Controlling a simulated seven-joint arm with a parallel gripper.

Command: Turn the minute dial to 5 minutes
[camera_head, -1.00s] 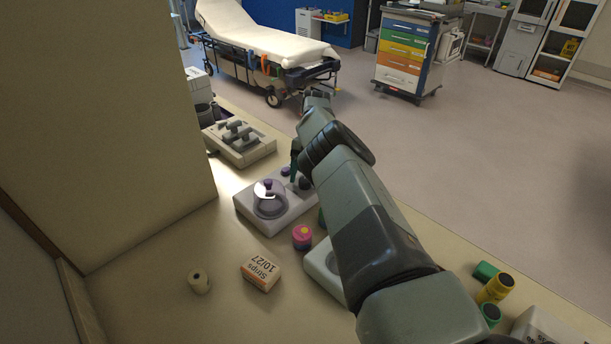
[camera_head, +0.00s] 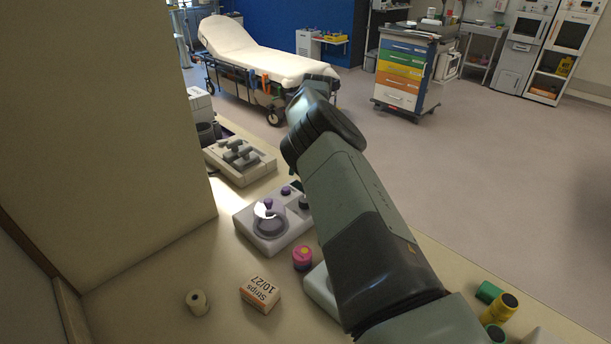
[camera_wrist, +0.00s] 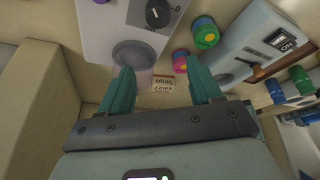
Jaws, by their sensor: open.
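The pale device (camera_head: 245,221) stands on the counter in the head view, with a glassy round part and purple knobs (camera_head: 286,190) on top. A dark dial (camera_head: 304,203) is at its right, partly behind my arm. In the wrist view, the device (camera_wrist: 105,38) shows at the top, with a black dial (camera_wrist: 158,14) beside a "0" mark and a round grey part below it. The dial's full scale is cut off or too small to read. My gripper (camera_wrist: 160,68) is open and empty, its green fingers apart, and the dial lies beyond the fingertips. My fingers are hidden in the head view.
A pink-and-purple container (camera_head: 302,257), a Strips box (camera_head: 260,293) and a small cream roll (camera_head: 197,302) stand in front of the device. A grey control unit (camera_head: 239,160) is behind. A wall (camera_head: 100,130) bounds the left.

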